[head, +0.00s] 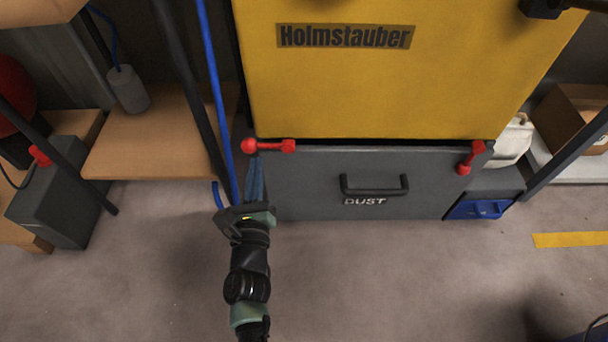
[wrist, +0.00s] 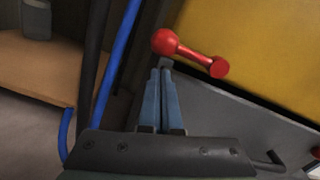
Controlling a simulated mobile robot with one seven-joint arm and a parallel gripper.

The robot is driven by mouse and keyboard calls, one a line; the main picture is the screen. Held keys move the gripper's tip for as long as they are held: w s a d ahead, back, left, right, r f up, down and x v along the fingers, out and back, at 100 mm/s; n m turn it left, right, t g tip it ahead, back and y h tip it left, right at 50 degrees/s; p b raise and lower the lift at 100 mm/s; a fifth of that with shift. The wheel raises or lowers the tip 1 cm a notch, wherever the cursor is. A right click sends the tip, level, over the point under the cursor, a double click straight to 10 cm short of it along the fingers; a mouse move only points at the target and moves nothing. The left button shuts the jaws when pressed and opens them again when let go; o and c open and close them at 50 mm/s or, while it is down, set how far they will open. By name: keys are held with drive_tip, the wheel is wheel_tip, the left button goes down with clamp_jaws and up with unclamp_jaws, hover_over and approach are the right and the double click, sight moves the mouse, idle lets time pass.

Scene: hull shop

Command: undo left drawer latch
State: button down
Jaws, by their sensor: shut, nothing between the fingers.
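The left drawer latch (head: 272,146) is a red handle with a ball at its left end. It lies about level across the top left corner of the grey drawer marked DUST (head: 310,195). It also shows in the wrist view (wrist: 190,52), with the ball at upper left. My gripper (head: 254,160) is shut and empty, its blue-grey fingers pointing up. In the wrist view the fingertips (wrist: 161,70) are just below the ball; I cannot tell whether they touch it. The right latch (head: 470,158) is red and hangs tilted downward at the drawer's top right corner.
The drawer has a black bar handle (head: 374,185). A yellow machine body (head: 370,90) stands above it. A blue hose (head: 217,90) and a dark post run close to the left of my gripper. A wooden shelf (head: 150,150) is further left. The floor in front is clear.

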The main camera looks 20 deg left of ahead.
drive_tip(key=shift+a+r+m, duration=0.2)
drive_tip(key=shift+r+m, duration=0.35)
drive_tip(key=shift+m, duration=0.35)
drive_tip(key=shift+s, duration=0.1)
drive_tip(key=shift+f, duration=0.1)
wheel_tip(320, 180, down, 5)
drive_tip(key=d+b, duration=0.1)
drive_tip(key=b, duration=0.4)
drive_tip(key=p+v, duration=0.2)
drive_tip(key=v, duration=0.8)
drive_tip(key=shift+s+r, duration=0.25)
drive_tip(key=shift+r, duration=0.45)
